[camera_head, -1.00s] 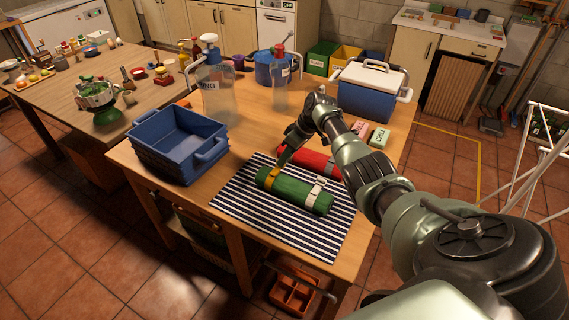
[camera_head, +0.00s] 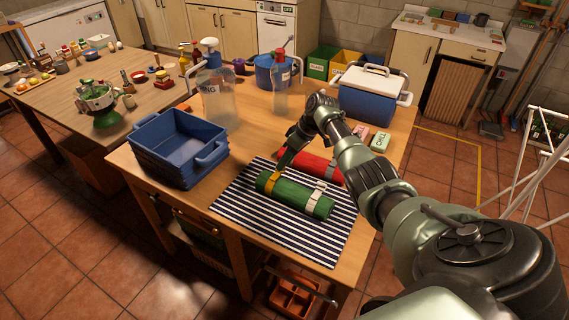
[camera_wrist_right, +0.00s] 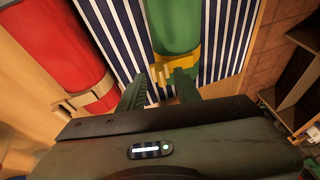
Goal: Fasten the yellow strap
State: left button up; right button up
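A green roll (camera_head: 295,196) lies on a striped mat (camera_head: 330,238) on the wooden table. A yellow strap (camera_head: 272,183) goes around its left part and a white strap (camera_head: 316,197) around its right part. My right gripper (camera_head: 285,166) is at the roll's far side, beside the yellow strap. In the right wrist view the two fingers of my right gripper (camera_wrist_right: 160,82) stand apart, open. The yellow strap (camera_wrist_right: 176,66) with its buckle-like end shows just beyond and between the fingertips; I cannot tell whether they touch it. My left gripper is not in view.
A red roll (camera_head: 312,165) lies behind the green one, close to my right arm; it also shows in the wrist view (camera_wrist_right: 62,50). A blue crate (camera_head: 180,148), a blue cooler (camera_head: 368,98) and clear bottles (camera_head: 216,95) stand around the mat. The mat's front is clear.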

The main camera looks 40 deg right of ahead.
jog(key=v, duration=0.6)
jog(key=shift+s+r+b, duration=0.2)
jog(key=shift+b, duration=0.15)
jog(key=shift+d, duration=0.15)
